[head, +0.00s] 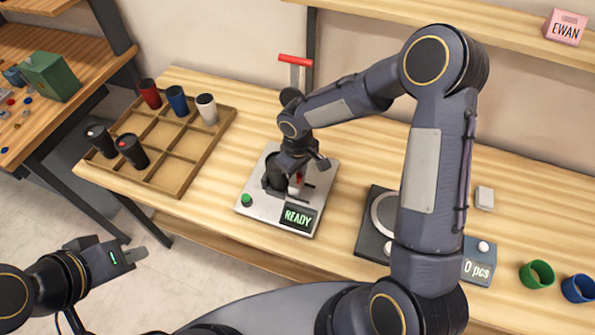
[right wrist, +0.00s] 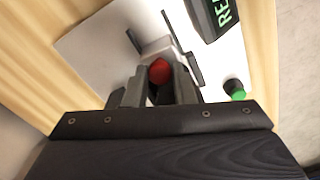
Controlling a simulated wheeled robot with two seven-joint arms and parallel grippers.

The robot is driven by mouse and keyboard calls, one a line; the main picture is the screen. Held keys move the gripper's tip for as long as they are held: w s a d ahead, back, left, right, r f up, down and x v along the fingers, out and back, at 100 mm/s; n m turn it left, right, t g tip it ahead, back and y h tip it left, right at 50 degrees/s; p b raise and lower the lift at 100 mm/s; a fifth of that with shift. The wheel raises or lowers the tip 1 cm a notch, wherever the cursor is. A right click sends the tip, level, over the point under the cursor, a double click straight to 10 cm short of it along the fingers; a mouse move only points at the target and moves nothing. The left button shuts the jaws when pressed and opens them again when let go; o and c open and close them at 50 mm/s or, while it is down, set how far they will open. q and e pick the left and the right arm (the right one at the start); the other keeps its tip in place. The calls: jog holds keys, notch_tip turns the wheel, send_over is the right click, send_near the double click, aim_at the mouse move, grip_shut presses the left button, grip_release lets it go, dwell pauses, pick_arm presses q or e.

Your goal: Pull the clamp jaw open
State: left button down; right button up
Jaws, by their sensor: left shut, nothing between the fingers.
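The laser marker (head: 253,193) is a light metal plate on the table, with a dark upright part, a green button and a READY screen. The clamp jaw (right wrist: 152,48) is a pale grey block in the right wrist view, with a red knob (right wrist: 160,72) at its near end. My right gripper (right wrist: 160,88) is over the plate, its two fingers close on either side of the red knob and shut on it. In the head view the arm partly hides the knob (head: 296,179). My left gripper (head: 137,255) is shut and empty, off the table at lower left.
A wooden tray (head: 183,178) with several dark, red, blue and white cups stands left of the marker. A scale (head: 371,240) reading 0 pcs stands to the right, partly behind my right arm.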

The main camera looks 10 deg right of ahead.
grip_shut()
jog(key=shift+s+d+f+b, duration=0.25)
jog(key=shift+d+b, duration=0.2)
jog(key=shift+b, duration=0.2)
jog(key=shift+s+d+r, duration=0.15)
jog(key=shift+d+r, duration=0.05)
jog(key=shift+o, duration=2.3)
grip_release()
jog(key=o, duration=0.4)
jog(key=shift+s+d, duration=0.15)
jog(key=shift+r, duration=0.1)
